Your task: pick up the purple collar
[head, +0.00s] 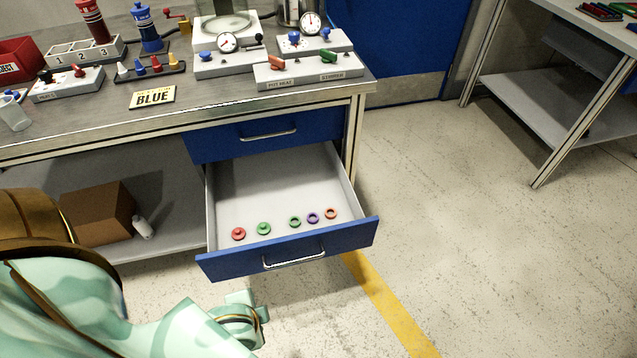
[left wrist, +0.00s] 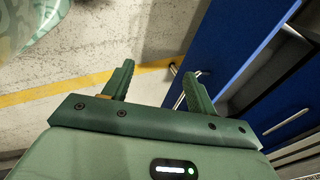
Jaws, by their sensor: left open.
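The purple collar (head: 313,218) lies on the floor of the open drawer (head: 288,262) in the head view, between a green ring and an orange ring. It does not show in the left wrist view. My left gripper (left wrist: 158,70) is open, with nothing held between its two green fingers. In the left wrist view its right finger is close to a metal handle on a blue drawer front (left wrist: 212,35); I cannot tell whether they touch. In the head view my left arm reaches in at lower left, in front of the drawer and apart from the collar. My right gripper is not in view.
The drawer also holds a red ring (head: 238,234), two green rings (head: 264,229) and an orange ring (head: 331,213). A shut blue drawer (head: 265,133) sits above, under the crowded bench top (head: 100,118). The floor (head: 450,220) to the right is clear.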

